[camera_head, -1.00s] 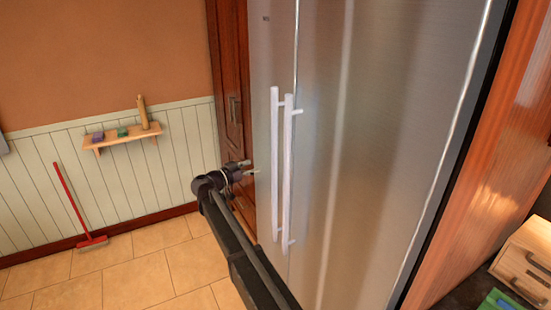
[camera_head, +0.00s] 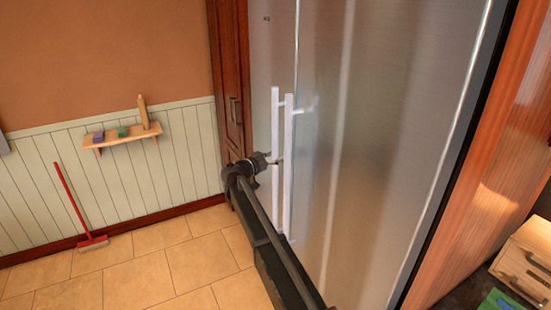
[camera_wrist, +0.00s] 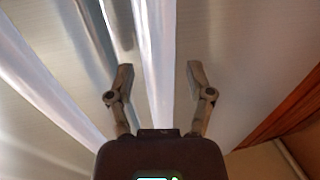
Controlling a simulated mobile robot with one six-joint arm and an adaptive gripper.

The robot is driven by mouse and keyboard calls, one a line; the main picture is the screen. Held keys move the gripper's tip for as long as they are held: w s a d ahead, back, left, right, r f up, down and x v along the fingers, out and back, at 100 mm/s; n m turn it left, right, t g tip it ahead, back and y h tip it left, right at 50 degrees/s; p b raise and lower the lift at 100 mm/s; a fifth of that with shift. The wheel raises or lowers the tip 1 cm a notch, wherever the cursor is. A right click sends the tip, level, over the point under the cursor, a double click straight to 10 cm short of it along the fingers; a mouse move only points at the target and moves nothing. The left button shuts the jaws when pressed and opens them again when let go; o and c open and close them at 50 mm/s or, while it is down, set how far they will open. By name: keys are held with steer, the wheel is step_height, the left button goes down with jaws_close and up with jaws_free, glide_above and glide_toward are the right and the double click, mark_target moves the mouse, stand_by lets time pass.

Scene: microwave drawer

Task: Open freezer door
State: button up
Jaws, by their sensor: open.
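A tall steel fridge-freezer (camera_head: 375,150) has two doors with upright white bar handles side by side; both doors look shut. My gripper (camera_head: 272,160) is open at the left handle (camera_head: 275,120), about mid-height. In the wrist view, one white handle (camera_wrist: 153,45) runs between the spread fingers of my gripper (camera_wrist: 158,67), with gaps on both sides. The other handle (camera_head: 288,135) also shows in the wrist view (camera_wrist: 40,85), outside the fingers. I cannot tell whether any finger touches a handle.
A wooden cabinet (camera_head: 231,80) adjoins the fridge's left side, and a wooden panel (camera_head: 490,150) its right. A red broom (camera_head: 75,205) leans on the left wall below a small shelf (camera_head: 125,140). The tiled floor (camera_head: 150,275) at left is clear. A wooden box (camera_head: 525,262) stands bottom right.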

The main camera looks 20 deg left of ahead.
jaws_close()
steer(key=shift+d, duration=0.1)
stand_by(0.3)
steer(key=shift+s+a, duration=0.3)
steer(key=shift+a, duration=0.1)
